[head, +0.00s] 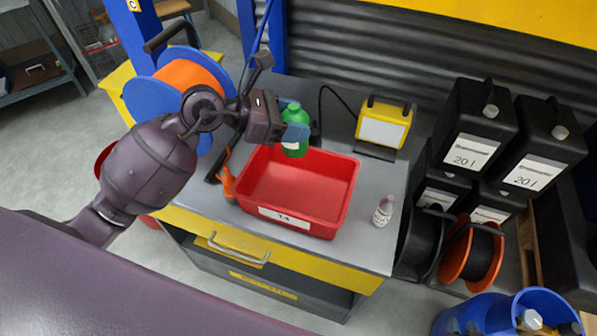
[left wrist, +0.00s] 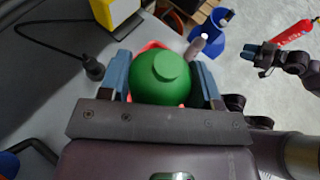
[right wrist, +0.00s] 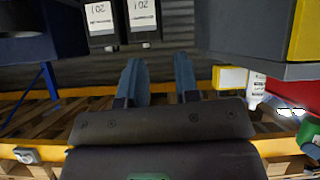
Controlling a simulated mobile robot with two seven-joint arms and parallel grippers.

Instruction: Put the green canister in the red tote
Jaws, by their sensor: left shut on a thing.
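The green canister (head: 294,115) is upright in my left gripper (head: 281,132), which is shut on it. In the left wrist view the canister (left wrist: 163,75) sits between the two blue fingers, its round cap toward the camera. The red tote (head: 255,183), with a white label on its front, stands on the grey bench top and looks empty. The canister's lower end overlaps the tote's back rim in the head view; its height above it is unclear. My right gripper (right wrist: 160,82) is open and empty, out of the head view.
A small white bottle (head: 383,211) stands right of the tote. An orange spray bottle (head: 228,184) is close to its left side. A yellow work lamp (head: 384,124) with a black cable stands behind. Black jerrycans (head: 470,133) are stacked at right.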

